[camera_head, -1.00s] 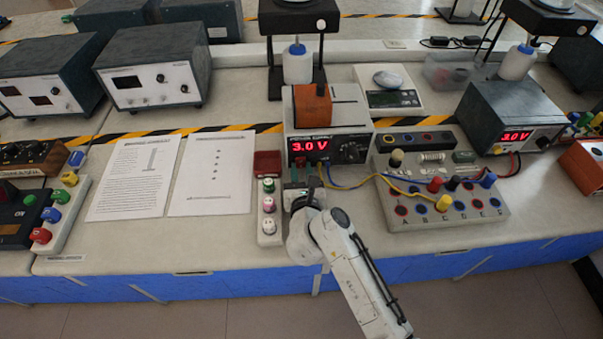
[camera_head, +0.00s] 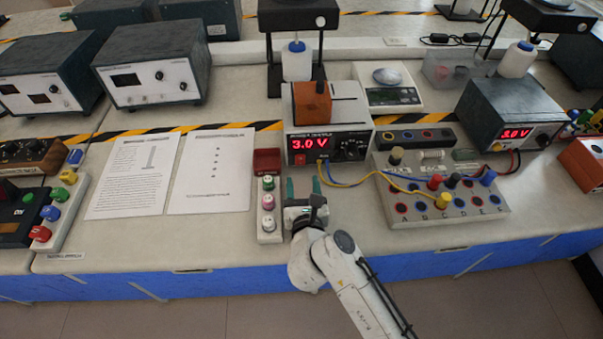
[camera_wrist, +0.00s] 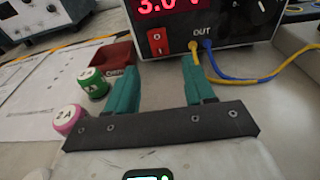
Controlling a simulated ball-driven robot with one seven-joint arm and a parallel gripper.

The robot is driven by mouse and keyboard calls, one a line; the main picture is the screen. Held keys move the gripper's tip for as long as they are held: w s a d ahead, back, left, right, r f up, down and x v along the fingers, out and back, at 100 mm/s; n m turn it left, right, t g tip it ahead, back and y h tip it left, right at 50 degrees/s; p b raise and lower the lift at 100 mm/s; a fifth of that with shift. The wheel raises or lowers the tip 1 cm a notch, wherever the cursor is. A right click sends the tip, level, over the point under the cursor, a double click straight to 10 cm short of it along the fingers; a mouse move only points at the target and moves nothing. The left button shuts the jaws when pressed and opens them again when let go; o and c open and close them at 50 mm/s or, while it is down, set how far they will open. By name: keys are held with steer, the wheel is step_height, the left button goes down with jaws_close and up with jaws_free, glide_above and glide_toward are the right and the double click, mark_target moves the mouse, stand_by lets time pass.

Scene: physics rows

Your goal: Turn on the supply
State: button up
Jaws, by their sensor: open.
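The power supply (camera_head: 328,145) is a box on the bench with a lit red 3.0 V display; its front also shows in the wrist view (camera_wrist: 215,28). A red rocker switch (camera_wrist: 158,41) sits at the lower left of that front, marked with white signs; its exact tilt is hard to tell. My gripper (camera_head: 303,186) is open and empty in front of the supply, low over the bench. In the wrist view its teal fingers (camera_wrist: 160,72) are wide apart, with the switch beyond the gap between them. No contact with the switch shows.
A rack of small labelled weights (camera_head: 268,205) stands close left of my gripper. Blue and yellow leads (camera_head: 350,183) run from the supply's OUT sockets right to a terminal board (camera_head: 440,200). Paper sheets (camera_head: 210,172) lie left. An orange block (camera_head: 312,103) sits atop the supply.

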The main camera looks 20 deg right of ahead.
steer(key=shift+v, duration=2.55)
